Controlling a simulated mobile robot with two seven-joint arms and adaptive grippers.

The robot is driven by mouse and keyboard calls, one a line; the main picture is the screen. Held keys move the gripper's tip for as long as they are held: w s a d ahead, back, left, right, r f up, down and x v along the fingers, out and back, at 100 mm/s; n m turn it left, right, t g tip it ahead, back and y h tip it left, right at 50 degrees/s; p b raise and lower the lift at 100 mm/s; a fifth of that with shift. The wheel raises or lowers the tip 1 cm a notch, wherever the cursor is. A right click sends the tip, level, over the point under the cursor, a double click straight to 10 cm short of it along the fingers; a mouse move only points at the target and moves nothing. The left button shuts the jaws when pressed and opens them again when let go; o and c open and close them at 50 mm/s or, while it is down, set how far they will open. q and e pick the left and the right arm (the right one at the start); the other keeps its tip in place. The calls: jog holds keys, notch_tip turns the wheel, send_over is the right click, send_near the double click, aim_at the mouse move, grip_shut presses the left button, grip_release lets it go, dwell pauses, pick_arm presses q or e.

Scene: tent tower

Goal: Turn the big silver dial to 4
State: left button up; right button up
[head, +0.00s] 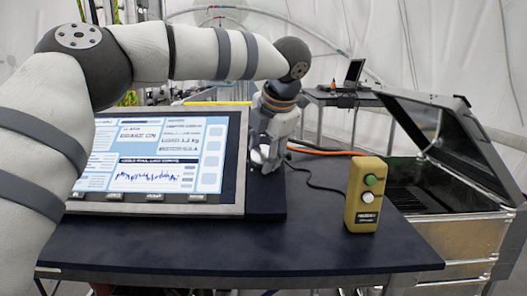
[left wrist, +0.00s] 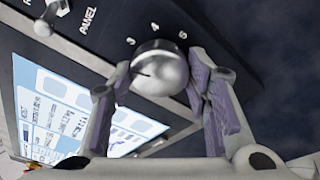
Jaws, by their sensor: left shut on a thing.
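The big silver dial (left wrist: 165,60) is a round metal knob on a dark panel (left wrist: 105,28) in the left wrist view. The numbers 3, 4 and 5 are printed around its far side. A short dark line on the dial faces left in that view, to the side of the 3. My left gripper (left wrist: 158,72) is shut on the dial, one purple-padded finger on each side. In the head view my left gripper (head: 265,158) points down at the panel beside the screen and hides the dial. My right gripper is in neither view.
A lit screen (head: 160,155) stands left of the panel. A small silver toggle (left wrist: 47,20) sits near the panel's PANEL label. A yellow button box (head: 365,195) stands on the dark table (head: 250,245). An open metal case (head: 465,240) is at right. The table's front is clear.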

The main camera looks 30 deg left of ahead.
pick_arm(q)
jog(key=m, duration=0.6)
jog(key=shift+s+f+t+y, duration=0.1)
jog(key=shift+t+y, duration=0.3)
jog(key=m+t, duration=0.1)
jog(key=m, duration=0.5)
jog(key=shift+m, duration=0.3)
jog(key=o, duration=1.2)
jog(key=shift+c, duration=0.2)
jog(key=v, duration=1.2)
jog(key=shift+s, duration=0.2)
